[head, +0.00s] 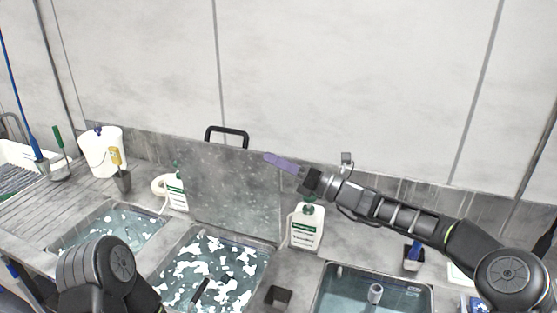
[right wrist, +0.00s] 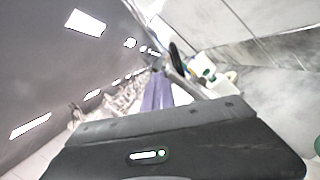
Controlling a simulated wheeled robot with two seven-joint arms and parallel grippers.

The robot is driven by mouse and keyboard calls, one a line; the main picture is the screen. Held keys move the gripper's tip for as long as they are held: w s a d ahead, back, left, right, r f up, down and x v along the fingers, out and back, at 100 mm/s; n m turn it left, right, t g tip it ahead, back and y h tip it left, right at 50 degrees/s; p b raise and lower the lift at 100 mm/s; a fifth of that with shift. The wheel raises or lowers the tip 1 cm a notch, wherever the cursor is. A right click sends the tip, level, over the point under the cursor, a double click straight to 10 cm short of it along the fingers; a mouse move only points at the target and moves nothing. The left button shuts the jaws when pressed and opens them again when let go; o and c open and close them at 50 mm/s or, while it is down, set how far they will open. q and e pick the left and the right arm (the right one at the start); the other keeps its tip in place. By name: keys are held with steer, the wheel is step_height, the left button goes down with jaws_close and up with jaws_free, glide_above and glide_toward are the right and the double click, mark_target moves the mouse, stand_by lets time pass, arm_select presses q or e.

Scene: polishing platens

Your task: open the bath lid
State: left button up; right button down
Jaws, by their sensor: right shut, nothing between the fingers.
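The bath lid (head: 232,190) is a grey speckled plate standing raised, close to upright, at the back of the middle bath (head: 240,285). A black handle (head: 227,131) shows above its top edge. The bath lies uncovered, with water and white patches on its surface. My right gripper (head: 280,162) has purple fingers, which are shut and empty at the lid's upper right corner. I cannot tell whether they touch the lid. The fingers (right wrist: 160,92) also show in the right wrist view, beside a large grey surface. My left gripper is not in view; only my left arm shows at lower left.
A white bottle with a green label (head: 306,228) stands right of the lid, below my right arm. Another bottle (head: 177,192) stands left of it. Open baths lie left (head: 130,222) and right (head: 350,285). A white bucket (head: 101,155) stands at the back left.

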stand_by(0.3)
steer(key=b+v, duration=0.2)
steer(key=v, duration=0.5)
steer(key=shift+s+d, duration=0.2)
steer(key=shift+d, duration=0.1)
steer(key=shift+f, duration=0.2)
